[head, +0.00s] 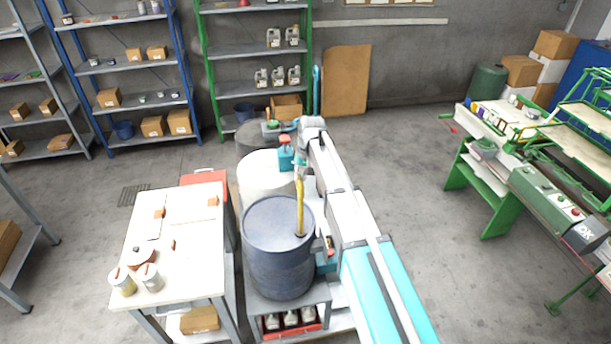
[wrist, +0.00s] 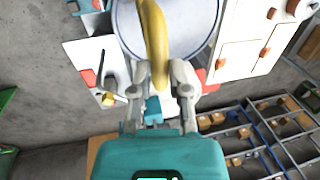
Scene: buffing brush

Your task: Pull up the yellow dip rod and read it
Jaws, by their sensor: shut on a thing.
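The yellow dip rod (head: 300,208) stands nearly upright over the dark blue drum (head: 277,262). Its lower end meets a dark opening in the drum lid, near the right rim. How much of it is inside the drum is hidden, and I cannot read any marks on it. My gripper (head: 299,175) is shut on the rod's upper part, above the lid. In the wrist view the rod (wrist: 154,35) runs from between the fingers of my gripper (wrist: 161,85) toward the round drum lid (wrist: 190,25).
A white drum (head: 258,180) stands behind the blue one. A white-topped table (head: 180,235) is close on the left. A crate of bottles (head: 290,320) sits below the drum. A green workbench (head: 490,190) stands at right, with clear floor (head: 400,170) between.

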